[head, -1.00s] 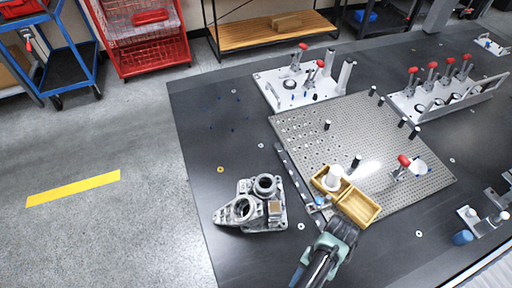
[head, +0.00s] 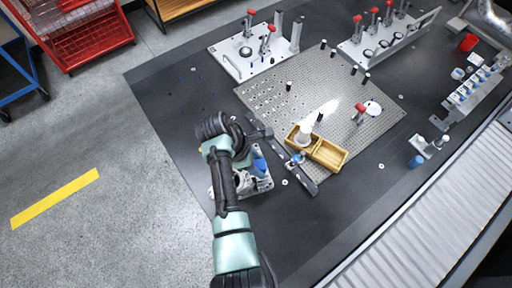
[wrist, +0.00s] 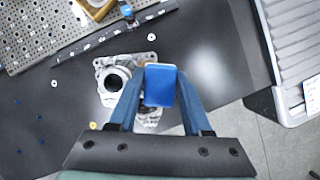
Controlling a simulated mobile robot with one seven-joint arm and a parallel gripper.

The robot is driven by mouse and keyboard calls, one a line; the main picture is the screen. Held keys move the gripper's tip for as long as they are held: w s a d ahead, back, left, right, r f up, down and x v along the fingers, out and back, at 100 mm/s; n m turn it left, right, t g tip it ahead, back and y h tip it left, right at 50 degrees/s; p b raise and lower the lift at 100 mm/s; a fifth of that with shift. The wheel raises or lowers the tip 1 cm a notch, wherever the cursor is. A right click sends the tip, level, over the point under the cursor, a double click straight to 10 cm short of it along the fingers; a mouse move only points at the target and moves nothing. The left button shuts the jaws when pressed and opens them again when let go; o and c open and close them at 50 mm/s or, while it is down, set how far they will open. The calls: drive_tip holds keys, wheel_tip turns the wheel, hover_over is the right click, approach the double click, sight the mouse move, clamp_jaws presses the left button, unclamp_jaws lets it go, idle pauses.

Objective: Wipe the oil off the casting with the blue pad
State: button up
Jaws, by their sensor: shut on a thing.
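The blue pad (wrist: 160,90) is held between the two blue fingers of my gripper (wrist: 160,78), which is shut on it. The grey metal casting (wrist: 113,80) lies below in the wrist view, with a round bore showing at its left. The pad and fingers cover the casting's middle and right part. I cannot tell whether the pad touches the casting. I cannot make out oil on the visible parts.
A two-part wooden tray (head: 327,155) holding a white container (head: 304,134) sits right of the casting, at the edge of a perforated plate (head: 290,95). A dark rail (head: 275,142) lies between. Clamp fixtures stand behind. The dark table (head: 345,190) is clear at front right.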

drive_tip(key=shift+w+a+r+n+t+p, duration=0.15)
drive_tip(key=shift+w+r+n, duration=0.1)
drive_tip(key=shift+r+n, duration=0.25)
drive_tip(key=shift+w+r+n+t+p, duration=0.15)
drive_tip(key=shift+w+r+n, duration=0.1)
drive_tip(key=shift+r+n, duration=0.25)
drive_tip(key=shift+w, duration=0.1)
wheel_tip(320, 180, down, 4)
drive_tip(key=b, duration=0.4)
drive_tip(key=shift+b, duration=0.4)
drive_tip(key=shift+r, duration=0.1)
drive_tip(key=shift+a+r, duration=0.1)
